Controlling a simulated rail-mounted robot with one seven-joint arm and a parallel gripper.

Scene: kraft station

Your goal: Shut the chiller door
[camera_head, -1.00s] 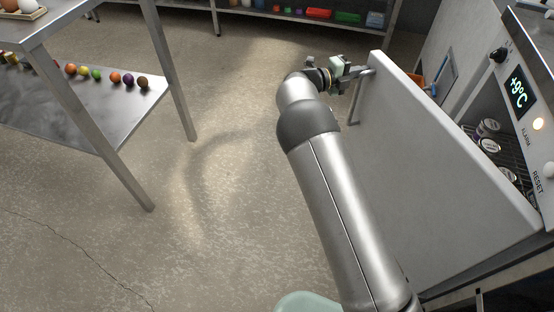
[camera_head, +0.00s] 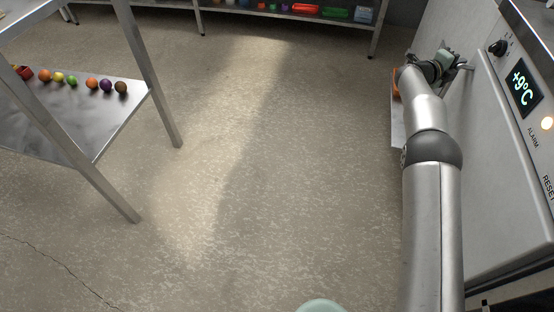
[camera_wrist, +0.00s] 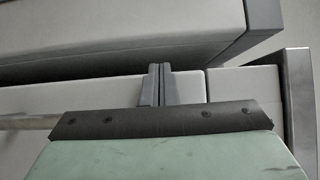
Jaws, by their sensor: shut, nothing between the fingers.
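The chiller door (camera_head: 500,185) is a pale flat panel. In the head view it lies against or very close to the chiller front, below the control panel (camera_head: 522,90) showing +9°C. The chiller's inside and its cans are hidden. I cannot tell whether a small gap is left along the door. My gripper (camera_head: 458,60) is at the far end of the door, beside its metal bar handle (camera_head: 464,68). In the wrist view my gripper (camera_wrist: 158,68) is shut and empty, its fingertips in front of pale panels, with the handle bar (camera_wrist: 25,122) at left.
A steel table (camera_head: 128,125) with coloured balls on its lower shelf stands at left. A low shelf (camera_head: 270,14) with coloured items is at the back. Something orange (camera_head: 396,84) shows behind my arm. The floor (camera_head: 270,180) between is clear.

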